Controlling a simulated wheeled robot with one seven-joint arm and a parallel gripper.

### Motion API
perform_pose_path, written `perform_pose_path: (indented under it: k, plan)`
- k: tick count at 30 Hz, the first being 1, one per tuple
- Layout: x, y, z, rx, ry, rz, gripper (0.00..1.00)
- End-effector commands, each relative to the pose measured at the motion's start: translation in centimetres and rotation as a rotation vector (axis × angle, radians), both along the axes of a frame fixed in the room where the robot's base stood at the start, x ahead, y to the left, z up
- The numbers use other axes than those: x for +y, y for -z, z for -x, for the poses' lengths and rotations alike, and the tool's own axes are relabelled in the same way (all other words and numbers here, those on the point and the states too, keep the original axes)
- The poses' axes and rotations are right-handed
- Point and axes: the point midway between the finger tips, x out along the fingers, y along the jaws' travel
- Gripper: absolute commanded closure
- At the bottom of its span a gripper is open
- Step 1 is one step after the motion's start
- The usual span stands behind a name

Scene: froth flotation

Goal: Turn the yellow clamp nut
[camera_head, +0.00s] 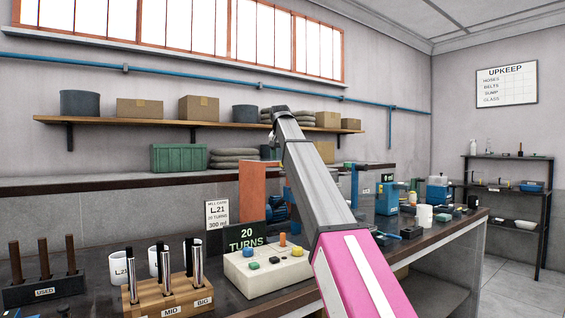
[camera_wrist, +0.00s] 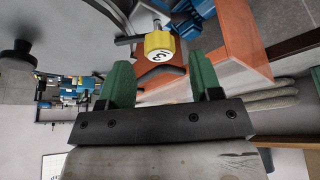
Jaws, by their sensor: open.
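The yellow clamp nut (camera_wrist: 159,45) shows in the wrist view, a short yellow cylinder with a pale face and a dark mark. It sits on a metal rod beside an orange frame (camera_wrist: 235,45). My gripper (camera_wrist: 160,66) has two green fingers, spread apart. The nut appears between the fingertips in the picture, apparently untouched; the exact depth gap I cannot tell. In the head view my arm hides the gripper and the nut.
A cream board with coloured knobs (camera_head: 265,275) and a wooden rack (camera_head: 168,290) stand at the bench front. White mugs (camera_head: 121,267) stand behind the rack. In the wrist view a dark bar (camera_wrist: 165,77) lies near the nut, and a large grey round surface (camera_wrist: 60,30) fills the upper left.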

Motion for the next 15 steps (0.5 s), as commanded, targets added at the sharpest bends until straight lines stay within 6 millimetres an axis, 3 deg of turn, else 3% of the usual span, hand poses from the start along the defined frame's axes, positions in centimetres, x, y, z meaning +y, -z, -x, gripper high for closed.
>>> perform_pose_path:
  k: [6, 15]
  plan:
    - [-0.1, 2.2, -0.8, 0.001, 0.0, 0.0, 0.42]
    - [-0.2, 2.7, -1.1, 0.0, 0.0, 0.0, 0.42]
